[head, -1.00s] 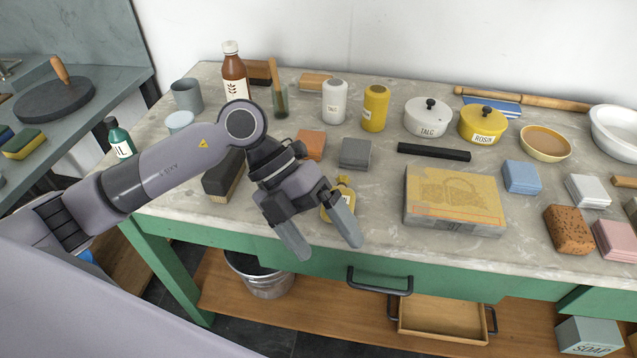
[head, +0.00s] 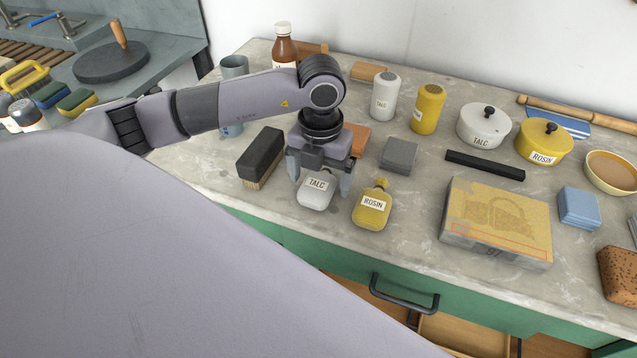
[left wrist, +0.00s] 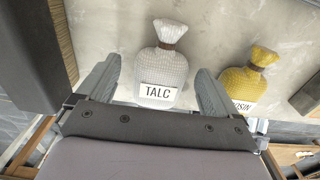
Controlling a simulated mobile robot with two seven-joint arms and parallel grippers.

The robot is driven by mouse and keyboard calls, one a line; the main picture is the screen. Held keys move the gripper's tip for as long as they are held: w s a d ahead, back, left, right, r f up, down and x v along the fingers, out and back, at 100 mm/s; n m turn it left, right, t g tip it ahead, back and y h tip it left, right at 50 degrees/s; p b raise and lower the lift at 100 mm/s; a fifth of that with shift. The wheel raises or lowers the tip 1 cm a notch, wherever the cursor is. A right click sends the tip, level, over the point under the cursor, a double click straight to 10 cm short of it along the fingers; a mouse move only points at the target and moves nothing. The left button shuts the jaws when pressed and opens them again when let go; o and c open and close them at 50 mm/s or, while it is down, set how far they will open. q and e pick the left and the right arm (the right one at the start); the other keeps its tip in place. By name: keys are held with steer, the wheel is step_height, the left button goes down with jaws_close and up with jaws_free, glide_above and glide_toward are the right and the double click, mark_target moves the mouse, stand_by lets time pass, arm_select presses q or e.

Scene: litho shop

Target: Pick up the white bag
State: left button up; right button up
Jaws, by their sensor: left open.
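The white bag (head: 315,191), labelled TALC, stands on the stone counter near its front edge. It also shows in the left wrist view (left wrist: 163,72), with its tied neck pointing away from my gripper. My left gripper (head: 319,183) is open, with one finger on each side of the bag. In the left wrist view the open fingers (left wrist: 160,92) flank the lower part of the bag, and I cannot tell whether either finger touches it. In the head view the gripper hides the bag's top. My right gripper is not in view.
A yellow ROSIN bag (head: 372,207) stands close to the right of the white bag. A black brush-like block (head: 261,153) lies to the left. A grey block (head: 399,155) and a printed stone slab (head: 495,224) lie further right.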

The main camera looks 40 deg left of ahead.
arm_select(q)
steer(key=shift+f, duration=0.4)
steer(key=c, duration=1.1)
steer(key=shift+r, duration=0.15)
step_height(320, 180, up, 12)
step_height(320, 180, up, 8)
steer(key=p, duration=0.1)
glide_above(321, 177)
steer(key=shift+s, duration=0.1)
steer(key=o, duration=0.6)
steer(key=shift+c, duration=0.2)
steer(key=c, duration=0.4)
